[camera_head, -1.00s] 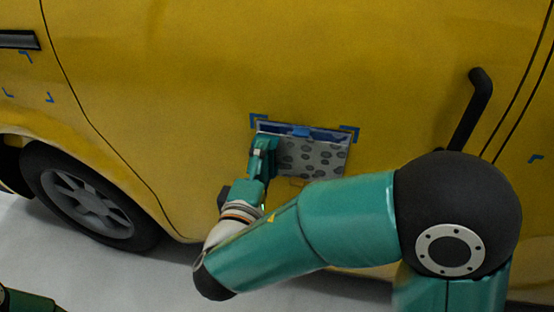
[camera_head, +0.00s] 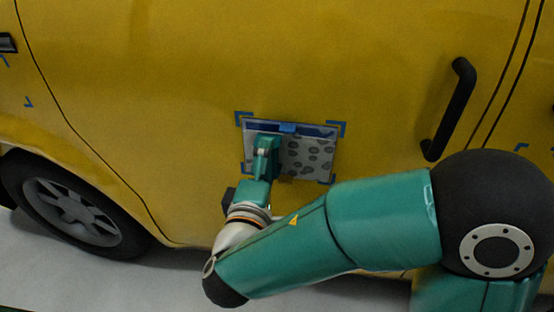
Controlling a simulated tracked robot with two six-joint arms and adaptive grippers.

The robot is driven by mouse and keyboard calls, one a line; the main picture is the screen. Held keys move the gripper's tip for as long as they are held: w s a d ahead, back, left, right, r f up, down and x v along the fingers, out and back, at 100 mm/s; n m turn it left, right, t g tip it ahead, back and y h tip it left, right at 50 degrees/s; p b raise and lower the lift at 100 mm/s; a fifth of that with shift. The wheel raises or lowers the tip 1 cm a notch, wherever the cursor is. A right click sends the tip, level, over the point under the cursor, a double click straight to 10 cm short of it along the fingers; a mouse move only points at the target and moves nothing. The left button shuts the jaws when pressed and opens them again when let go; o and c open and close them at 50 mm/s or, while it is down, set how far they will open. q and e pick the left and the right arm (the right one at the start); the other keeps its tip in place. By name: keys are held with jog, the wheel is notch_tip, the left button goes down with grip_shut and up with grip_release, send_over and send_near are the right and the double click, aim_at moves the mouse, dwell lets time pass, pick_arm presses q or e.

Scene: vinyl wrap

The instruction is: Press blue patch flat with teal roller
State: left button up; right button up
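The patch (camera_head: 312,153) is on the yellow van door, between blue corner marks. Its top edge shows a dark blue strip, with a lighter blue piece at the middle; below that it is grey with darker blotches. My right gripper (camera_head: 266,146) is in front of the patch's left half and hides part of it. Its fingers are small and seen from behind, so I cannot tell whether they are open or shut. I cannot make out a separate teal roller. My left gripper is not in view.
Blue corner marks (camera_head: 337,128) frame the patch. A black door handle (camera_head: 448,108) stands out from the door on the right. A wheel (camera_head: 72,208) is at the lower left. The door above the patch is clear.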

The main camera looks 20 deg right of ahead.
jog(key=shift+s+d, duration=0.4)
jog(key=shift+d, duration=0.15)
jog(key=shift+s+d, duration=0.1)
jog(key=shift+s+d+b, duration=0.5)
jog(key=shift+d+b, duration=0.05)
jog(key=shift+d, duration=0.25)
jog(key=shift+s+d+b, duration=0.4)
jog(key=shift+s+d, duration=0.25)
jog(key=shift+d, duration=0.3)
jog(key=shift+d, duration=0.1)
jog(key=shift+s+d+b, duration=0.3)
jog(key=shift+s+d, duration=0.3)
jog(key=shift+d, duration=0.2)
